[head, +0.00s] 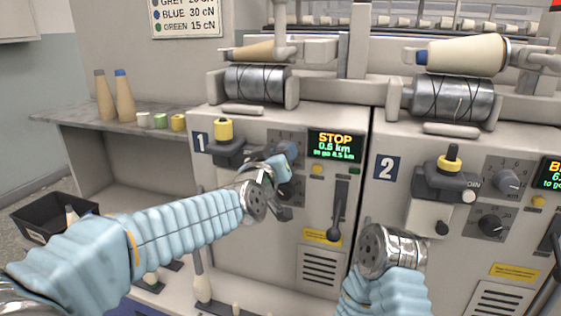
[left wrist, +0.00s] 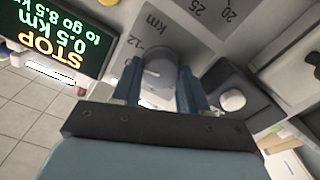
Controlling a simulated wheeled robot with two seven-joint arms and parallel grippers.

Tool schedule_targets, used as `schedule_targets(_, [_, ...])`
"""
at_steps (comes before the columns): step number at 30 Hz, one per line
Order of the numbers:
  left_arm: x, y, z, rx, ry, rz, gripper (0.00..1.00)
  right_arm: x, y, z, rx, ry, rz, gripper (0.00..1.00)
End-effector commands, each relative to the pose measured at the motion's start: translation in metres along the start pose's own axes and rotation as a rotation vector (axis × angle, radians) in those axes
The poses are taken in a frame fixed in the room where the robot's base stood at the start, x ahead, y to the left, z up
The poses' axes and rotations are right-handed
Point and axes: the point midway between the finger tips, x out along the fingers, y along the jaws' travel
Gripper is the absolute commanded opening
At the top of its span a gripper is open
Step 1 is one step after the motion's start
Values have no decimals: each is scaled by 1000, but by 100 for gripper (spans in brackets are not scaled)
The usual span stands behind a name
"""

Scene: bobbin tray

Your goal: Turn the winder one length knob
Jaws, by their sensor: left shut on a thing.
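Winder one's grey front (head: 250,110) stands left of centre with a "1" plate and a display (head: 335,145) reading STOP in yellow. My left gripper (head: 287,165) is at the knob panel beside the display and hides most of it. In the left wrist view its two blue fingers (left wrist: 160,95) are shut on the round grey length knob (left wrist: 158,73), on a panel marked km with a printed scale. My right gripper is hidden behind its silver wrist (head: 390,250), low in front between the winders; its fingers do not show.
A black lever (head: 338,210) hangs below the display. Winder two (head: 400,150) stands at right with its own knobs (head: 507,182). A shelf (head: 75,118) at left holds cones and small bobbins. A black bin (head: 45,215) is at lower left.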

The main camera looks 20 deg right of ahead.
Motion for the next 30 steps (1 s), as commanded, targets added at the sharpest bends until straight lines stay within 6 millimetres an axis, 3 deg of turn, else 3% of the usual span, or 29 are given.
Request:
schedule_targets(12, [0,-2,1,-258,0,-1,12,12,9,-3,5,8,6,43])
schedule_targets(30, [0,-1,0,-324,1,-1,12,13,10,-3,7,9,7,43])
